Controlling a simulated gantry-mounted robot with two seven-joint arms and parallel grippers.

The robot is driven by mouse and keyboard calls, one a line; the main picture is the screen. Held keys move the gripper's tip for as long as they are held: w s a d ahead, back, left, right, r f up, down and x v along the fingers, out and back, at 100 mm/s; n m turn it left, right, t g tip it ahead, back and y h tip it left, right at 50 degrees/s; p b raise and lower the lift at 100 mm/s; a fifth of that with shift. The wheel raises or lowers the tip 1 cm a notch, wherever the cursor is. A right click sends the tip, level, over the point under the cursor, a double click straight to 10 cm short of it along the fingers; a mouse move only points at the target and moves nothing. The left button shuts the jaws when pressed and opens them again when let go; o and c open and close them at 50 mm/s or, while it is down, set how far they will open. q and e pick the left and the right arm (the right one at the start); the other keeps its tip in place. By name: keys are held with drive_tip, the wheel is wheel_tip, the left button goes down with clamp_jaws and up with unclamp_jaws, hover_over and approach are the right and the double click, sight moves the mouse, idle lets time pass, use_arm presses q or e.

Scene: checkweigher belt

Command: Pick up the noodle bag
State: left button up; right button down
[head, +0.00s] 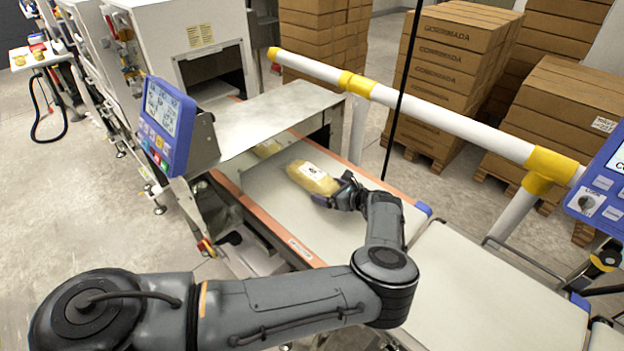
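The noodle bag (309,176) is a yellow pack with a white label, over the pale belt (272,190) in the middle of the head view. My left gripper (335,190) is at the bag's near right end, with dark fingers on either side of that end. The fingers partly hide it, and I cannot tell whether they are closed on it or just around it. I also cannot tell whether the bag rests on the belt or is slightly raised. A second yellow bag (267,148) shows partly under the metal cover's edge. My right gripper is not in view.
A metal cover (270,117) spans the belt behind the bag. A blue display (167,125) stands at left. A white and yellow rail (450,119) runs along the far side. The lower belt section (480,290) is clear. Stacked cartons (455,60) stand behind.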

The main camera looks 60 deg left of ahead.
use_arm(q)
drive_tip(key=c, duration=0.5)
drive_tip(key=shift+r, duration=0.1)
drive_tip(key=shift+r, duration=0.1)
